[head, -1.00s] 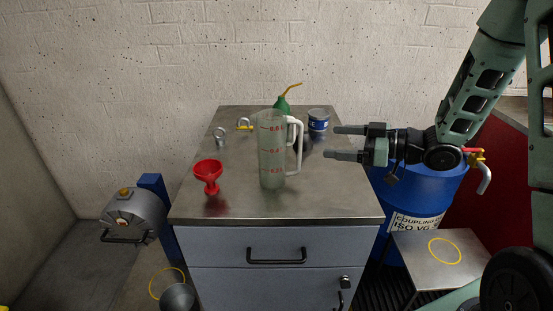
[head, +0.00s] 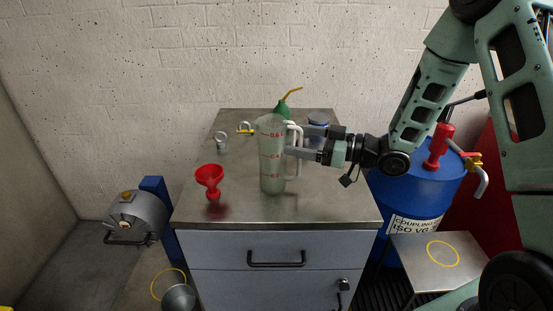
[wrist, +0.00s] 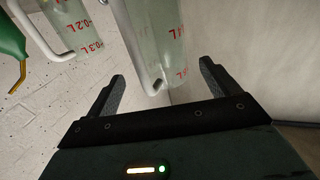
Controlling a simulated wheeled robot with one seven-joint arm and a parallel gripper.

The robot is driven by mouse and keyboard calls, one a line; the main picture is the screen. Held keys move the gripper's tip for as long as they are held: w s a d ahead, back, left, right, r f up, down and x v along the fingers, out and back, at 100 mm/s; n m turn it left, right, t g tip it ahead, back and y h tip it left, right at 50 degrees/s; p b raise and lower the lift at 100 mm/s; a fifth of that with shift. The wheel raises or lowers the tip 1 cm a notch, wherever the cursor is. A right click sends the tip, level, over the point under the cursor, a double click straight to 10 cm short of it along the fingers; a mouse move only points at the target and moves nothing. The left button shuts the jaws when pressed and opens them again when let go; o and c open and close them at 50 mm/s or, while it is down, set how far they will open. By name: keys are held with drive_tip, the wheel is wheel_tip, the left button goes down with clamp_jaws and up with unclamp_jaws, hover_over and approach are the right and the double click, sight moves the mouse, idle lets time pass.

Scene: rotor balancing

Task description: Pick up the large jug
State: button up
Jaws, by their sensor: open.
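The large jug (head: 271,165) is tall and clear with red marks and a white handle, upright on the cabinet top in the head view. It also shows at the top of the wrist view (wrist: 150,30), its handle reaching down between my fingers. My gripper (head: 297,141) is open, level, at the jug's right side by the handle. In the wrist view the open fingers (wrist: 162,72) lie either side of the handle; I cannot tell whether they touch it.
A smaller marked jug (wrist: 70,20) shows in the wrist view, beside a green oil can (head: 281,107). A red funnel (head: 209,177) stands left of the large jug. A blue tin (head: 318,118) is partly behind my gripper. The cabinet top's front (head: 300,212) is clear.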

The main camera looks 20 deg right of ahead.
sight(281, 138)
drive_tip(key=p+x, duration=0.1)
drive_tip(key=x, duration=0.4)
drive_tip(key=shift+s+a+f+p, duration=0.1)
drive_tip(key=shift+a+p, duration=0.15)
drive_tip(key=shift+p, duration=0.05)
drive_tip(key=c, duration=1.4)
